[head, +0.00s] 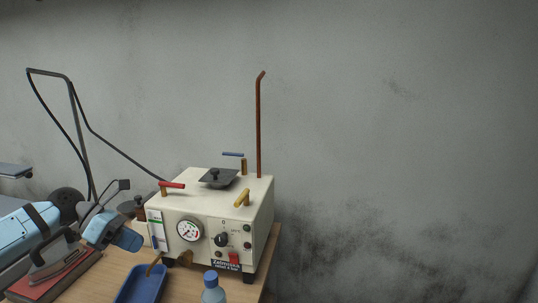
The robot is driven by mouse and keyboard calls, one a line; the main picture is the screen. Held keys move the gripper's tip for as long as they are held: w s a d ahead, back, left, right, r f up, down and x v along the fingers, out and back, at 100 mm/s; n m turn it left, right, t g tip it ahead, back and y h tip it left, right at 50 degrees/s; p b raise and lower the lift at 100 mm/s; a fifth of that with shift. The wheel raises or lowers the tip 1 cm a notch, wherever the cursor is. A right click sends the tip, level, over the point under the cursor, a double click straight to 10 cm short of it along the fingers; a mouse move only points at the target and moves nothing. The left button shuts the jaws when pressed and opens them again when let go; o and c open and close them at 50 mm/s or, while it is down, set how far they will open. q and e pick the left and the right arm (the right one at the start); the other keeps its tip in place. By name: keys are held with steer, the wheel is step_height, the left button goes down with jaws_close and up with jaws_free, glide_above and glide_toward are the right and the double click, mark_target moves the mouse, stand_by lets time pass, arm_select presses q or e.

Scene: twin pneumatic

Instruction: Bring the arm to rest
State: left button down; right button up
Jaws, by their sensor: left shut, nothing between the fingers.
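My left arm comes in from the left in the head view, in pale blue and dark grey. Its end, with the left gripper (128,239), is in front of the left side of the cream pneumatic box (208,205). The gripper is shut with nothing held. Its fingers are small and hard to make out. It looks apart from the box, though the exact gap cannot be told. My right gripper is out of view.
The right side is clear.

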arm_select(q)
steer(key=s+f+n+t+h, duration=0.1)
steer(key=s+f+n+t, duration=0.35)
steer(key=f+n, duration=0.4)
steer(key=s+f+n+t+h, duration=0.1)
steer(key=s+f+n+t, duration=0.2)
steer(key=f+n+t, duration=0.55)
steer(key=s+a+f+n+g+y, duration=0.2)
steer(key=s+a+f+n+y, duration=0.4)
steer(key=s+f+n, duration=0.35)
steer(key=s+a+f+n+g+y, duration=0.3)
steer(key=s+a+f+n+y, duration=0.25)
steer(key=s+n, duration=0.6)
steer(key=d+f+n+t+h, duration=0.2)
steer(key=d+n, duration=0.7)
steer(key=d, duration=1.5)
step_height(320, 180, up, 13)
steer(key=s+a+m+p, duration=0.1)
steer(key=p, duration=1.3)
steer(key=shift+a+t+p, duration=0.3)
steer(key=shift+a+p, duration=0.05)
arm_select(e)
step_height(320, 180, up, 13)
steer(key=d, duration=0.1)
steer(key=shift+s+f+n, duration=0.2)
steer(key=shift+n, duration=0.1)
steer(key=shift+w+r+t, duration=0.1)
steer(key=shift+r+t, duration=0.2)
